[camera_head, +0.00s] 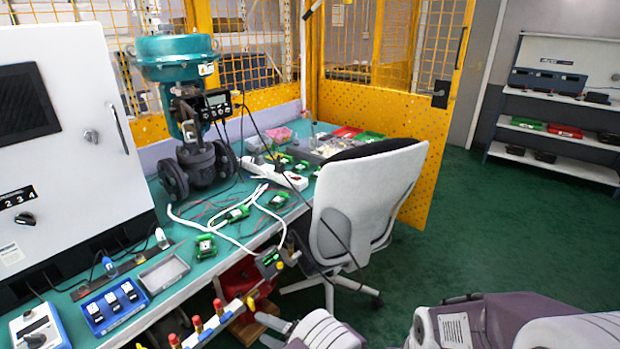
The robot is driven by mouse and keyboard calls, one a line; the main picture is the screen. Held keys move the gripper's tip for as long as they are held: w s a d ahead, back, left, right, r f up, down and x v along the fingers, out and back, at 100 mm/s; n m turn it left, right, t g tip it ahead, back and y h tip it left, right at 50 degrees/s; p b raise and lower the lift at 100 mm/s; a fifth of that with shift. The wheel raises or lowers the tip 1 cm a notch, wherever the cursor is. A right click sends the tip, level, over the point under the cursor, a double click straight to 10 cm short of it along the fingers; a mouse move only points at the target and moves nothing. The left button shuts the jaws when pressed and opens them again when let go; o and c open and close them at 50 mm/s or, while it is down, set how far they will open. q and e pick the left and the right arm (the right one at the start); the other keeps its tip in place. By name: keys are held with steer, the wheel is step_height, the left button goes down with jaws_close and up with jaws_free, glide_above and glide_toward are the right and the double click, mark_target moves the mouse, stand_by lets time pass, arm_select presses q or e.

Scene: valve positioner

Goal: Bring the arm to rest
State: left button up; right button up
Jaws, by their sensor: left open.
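My left arm (325,330) comes in at the bottom of the head view, white and purple. My left gripper (264,331) is open, with its pale fingers pointing left and nothing seen between them. It is just in front of the bench's front edge, near a rail of red and yellow fittings (218,308); I cannot tell whether it touches the rail. A teal valve actuator (175,56) with a black positioner (216,103) stands upright on the bench, well beyond the gripper. My right gripper is not visible.
The green-topped bench (205,273) holds cables, small green devices and a white power strip (275,172). A white cabinet (70,130) stands at left. An office chair (362,205) is close beyond my left arm. A yellow mesh fence (385,105) stands behind. The green floor (500,235) at right is clear.

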arm_select(q)
steer(key=s+a+r+n+g+h, duration=0.3)
steer(key=s+a+g+h, duration=0.3)
steer(key=s+a+g, duration=0.4)
steer(key=s+d+r+n+t+h, duration=0.2)
steer(key=s+d+r+n+h, duration=0.1)
steer(key=s+d+h, duration=0.4)
step_height(320, 180, up, 20)
steer(key=w+a+t+h+p, duration=0.1)
steer(key=a+p, duration=0.1)
steer(key=p, duration=1.5)
steer(key=shift+f+n+t+h+p, duration=0.25)
steer(key=shift+n+t+h+p, duration=0.05)
steer(key=shift+t+h+p, duration=0.1)
